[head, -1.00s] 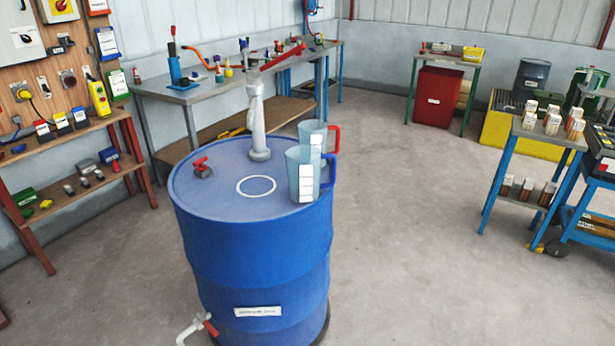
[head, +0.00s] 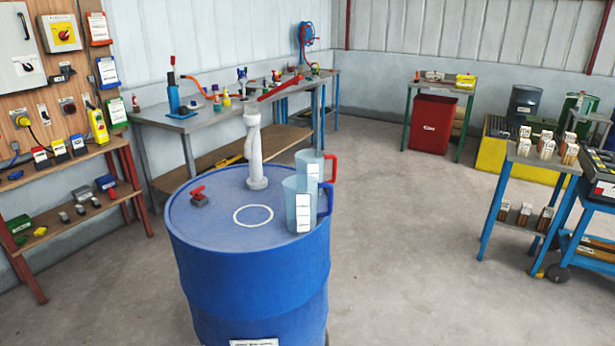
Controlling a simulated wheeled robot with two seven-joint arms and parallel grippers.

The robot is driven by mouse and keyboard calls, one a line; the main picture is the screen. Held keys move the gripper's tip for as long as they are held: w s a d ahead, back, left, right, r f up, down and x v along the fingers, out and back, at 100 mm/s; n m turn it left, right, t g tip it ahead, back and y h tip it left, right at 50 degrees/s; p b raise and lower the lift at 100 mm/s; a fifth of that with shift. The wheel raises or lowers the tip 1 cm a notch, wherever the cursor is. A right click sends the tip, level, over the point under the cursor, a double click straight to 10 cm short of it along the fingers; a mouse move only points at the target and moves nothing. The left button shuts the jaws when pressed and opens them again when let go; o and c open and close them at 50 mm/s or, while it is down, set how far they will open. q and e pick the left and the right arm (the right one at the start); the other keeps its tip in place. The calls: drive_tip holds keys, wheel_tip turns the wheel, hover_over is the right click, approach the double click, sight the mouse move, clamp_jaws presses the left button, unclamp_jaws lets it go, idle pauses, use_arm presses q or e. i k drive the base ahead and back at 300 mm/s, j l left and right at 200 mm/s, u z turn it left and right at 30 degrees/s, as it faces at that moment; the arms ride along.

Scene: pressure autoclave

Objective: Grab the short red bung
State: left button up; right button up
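No other thing in view is clearly the bung. Small red items also show on the back workbench (head: 215,118), too small to make out. Neither of my grippers is in view.
Open floor (head: 410,240) lies right of the drum.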

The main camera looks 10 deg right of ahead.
sight(199, 196)
drive_tip(key=i+l+u, duration=0.25)
drive_tip(key=i+l, duration=0.15)
drive_tip(key=l, duration=0.25)
drive_tip(key=i+l+u, duration=0.1)
drive_tip(key=l, duration=0.25)
drive_tip(key=i+l+u, duration=0.1)
drive_tip(key=i+l, duration=0.2)
drive_tip(key=i+l+u, duration=0.15)
drive_tip(key=l, duration=0.3)
drive_tip(key=i+l+u, duration=0.1)
drive_tip(key=l, duration=0.3)
drive_tip(key=i+l+u, duration=0.1)
drive_tip(key=l, duration=0.35)
drive_tip(key=i, duration=0.1)
